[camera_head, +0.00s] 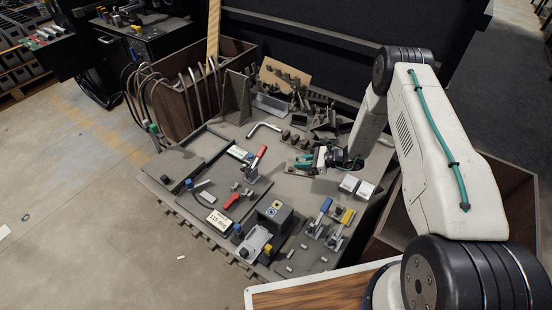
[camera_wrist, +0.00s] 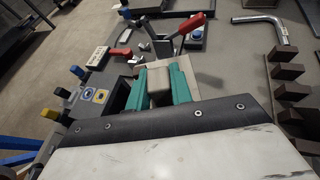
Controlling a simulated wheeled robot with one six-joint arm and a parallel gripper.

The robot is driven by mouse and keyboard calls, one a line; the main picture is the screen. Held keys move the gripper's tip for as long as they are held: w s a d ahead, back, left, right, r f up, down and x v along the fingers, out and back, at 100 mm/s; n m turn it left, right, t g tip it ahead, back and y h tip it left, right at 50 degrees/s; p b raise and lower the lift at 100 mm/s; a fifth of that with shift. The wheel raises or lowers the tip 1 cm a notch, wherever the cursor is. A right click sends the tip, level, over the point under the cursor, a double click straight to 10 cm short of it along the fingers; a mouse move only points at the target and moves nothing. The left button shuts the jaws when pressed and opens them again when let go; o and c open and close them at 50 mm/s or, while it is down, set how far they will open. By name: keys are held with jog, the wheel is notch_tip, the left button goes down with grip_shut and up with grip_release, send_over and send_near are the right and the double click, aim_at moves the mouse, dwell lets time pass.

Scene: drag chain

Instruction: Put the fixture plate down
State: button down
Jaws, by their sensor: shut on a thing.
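My gripper (camera_head: 308,162) reaches in from the right over the middle of the work table. Its two green fingers (camera_wrist: 161,86) are closed on a grey-beige piece, which I take to be the fixture plate (camera_wrist: 158,80). Much of the plate is hidden by the fingers and the wrist. In the head view it is too small to make out clearly. I cannot tell whether it touches the table (camera_head: 228,152) or hangs just above it.
A red-handled clamp (camera_head: 256,160) stands left of my gripper, and it also shows in the wrist view (camera_wrist: 190,23). A bent metal bar (camera_head: 264,128) lies behind. Blue- and yellow-handled clamps (camera_head: 335,222) and a dark box (camera_head: 274,214) are in front.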

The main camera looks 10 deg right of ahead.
send_over(297, 192)
jog(key=shift+n+g, duration=0.3)
notch_tip(297, 192, down, 11)
jog(key=shift+s+r, duration=0.1)
jog(key=shift+r, duration=0.1)
jog(key=shift+f, duration=2.45)
jog(key=shift+f, duration=0.2)
jog(key=c, duration=1.3)
grip_release()
jog(key=shift+o, duration=0.2)
jog(key=shift+r, duration=0.15)
